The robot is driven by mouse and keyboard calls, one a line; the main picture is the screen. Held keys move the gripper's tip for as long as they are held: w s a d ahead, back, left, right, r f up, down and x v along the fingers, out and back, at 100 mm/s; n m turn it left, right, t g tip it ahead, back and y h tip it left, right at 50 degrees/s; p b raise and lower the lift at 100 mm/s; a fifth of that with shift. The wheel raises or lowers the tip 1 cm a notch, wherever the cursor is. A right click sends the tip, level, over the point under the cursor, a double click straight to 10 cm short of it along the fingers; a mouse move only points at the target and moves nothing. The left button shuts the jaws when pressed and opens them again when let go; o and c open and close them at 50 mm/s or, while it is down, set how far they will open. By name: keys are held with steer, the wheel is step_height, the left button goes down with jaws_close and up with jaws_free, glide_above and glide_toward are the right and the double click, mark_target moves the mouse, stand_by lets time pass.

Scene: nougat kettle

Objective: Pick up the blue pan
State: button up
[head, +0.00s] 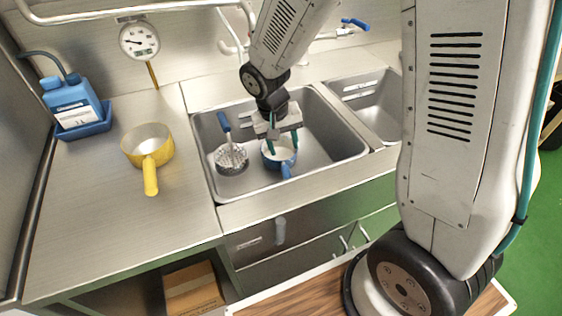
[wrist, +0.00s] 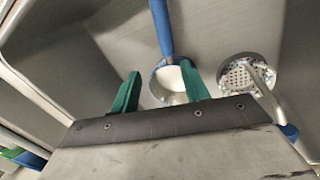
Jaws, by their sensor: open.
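The blue pan (head: 279,157) sits in the left sink basin, white inside, with its blue handle (head: 286,171) toward the front edge. It also shows in the wrist view, where its pale bowl (wrist: 171,82) lies partly behind a green finger and its blue handle (wrist: 161,28) runs to the top edge. My gripper (head: 283,147) is above the pan, pointing down, its green fingers apart. In the wrist view my gripper (wrist: 160,88) is open and holds nothing; the right finger overlaps the bowl. I cannot tell whether a finger touches the pan.
A blue-handled strainer (head: 231,158) stands close left of the pan in the same basin (head: 330,165), whose walls surround both. A yellow pan (head: 148,146) sits on the counter. A blue jug (head: 72,104) stands in a blue tray at left. The second basin (head: 372,100) looks empty.

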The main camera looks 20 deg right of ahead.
mark_target(284, 166)
steer(key=f, duration=0.2)
steer(key=w+f, duration=0.1)
steer(key=f, duration=0.1)
steer(key=shift+a, duration=0.35)
steer(key=f, duration=0.2)
steer(key=d+f, duration=0.1)
steer(key=f, duration=0.4)
steer(key=shift+s+d, duration=0.25)
steer(key=shift+s, duration=0.1)
jaws_close()
